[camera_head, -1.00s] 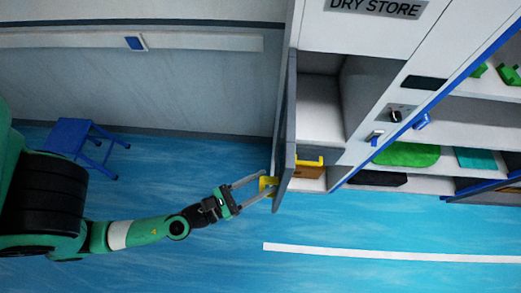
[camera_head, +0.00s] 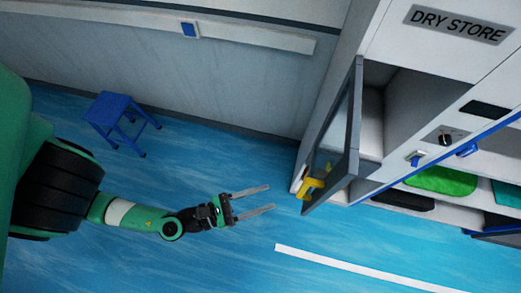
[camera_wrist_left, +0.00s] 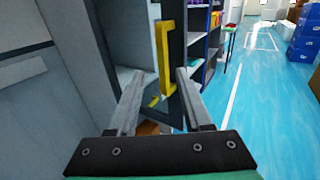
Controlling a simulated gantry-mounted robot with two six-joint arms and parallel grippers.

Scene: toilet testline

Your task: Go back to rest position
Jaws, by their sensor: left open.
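My left gripper (camera_head: 268,198) is open and empty in the head view, over the blue floor. It is apart from the yellow handle (camera_head: 311,187) of the dark-framed cabinet door (camera_head: 345,150). The door stands partly open at the DRY STORE cabinet (camera_head: 440,45). In the left wrist view, the open fingers (camera_wrist_left: 157,103) show in front, with the yellow handle (camera_wrist_left: 165,57) beyond and between them. The right gripper does not show.
A blue step stool (camera_head: 118,117) stands on the floor at the left. Shelves with a green item (camera_head: 441,180) are right of the door. In the wrist view, blue crates (camera_wrist_left: 305,38) stand far right. The floor around the gripper is clear.

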